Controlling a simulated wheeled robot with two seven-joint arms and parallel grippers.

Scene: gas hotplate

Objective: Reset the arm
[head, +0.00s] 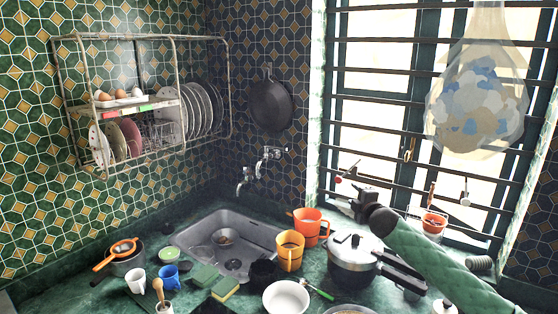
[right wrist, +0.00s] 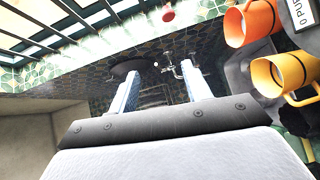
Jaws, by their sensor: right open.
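My right gripper (head: 346,200) is at the end of the arm that comes in from the lower right in the head view. It is raised above the counter near the window, over the pressure cooker (head: 352,251) and close to the orange mug (head: 311,222). In the right wrist view its two fingers (right wrist: 160,85) stand apart with nothing between them. The orange mug (right wrist: 250,22) and the yellow-orange mug (right wrist: 284,76) are to the right of the fingers there. My left gripper is not in view.
The sink (head: 227,240) is left of the mugs, with wall taps (head: 262,160) above. A white bowl (head: 286,297), sponges (head: 225,289) and a blue mug (head: 169,277) stand in front. A dish rack (head: 150,105) and a pan (head: 271,106) hang on the walls. Barred windows (head: 400,100) are behind the gripper.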

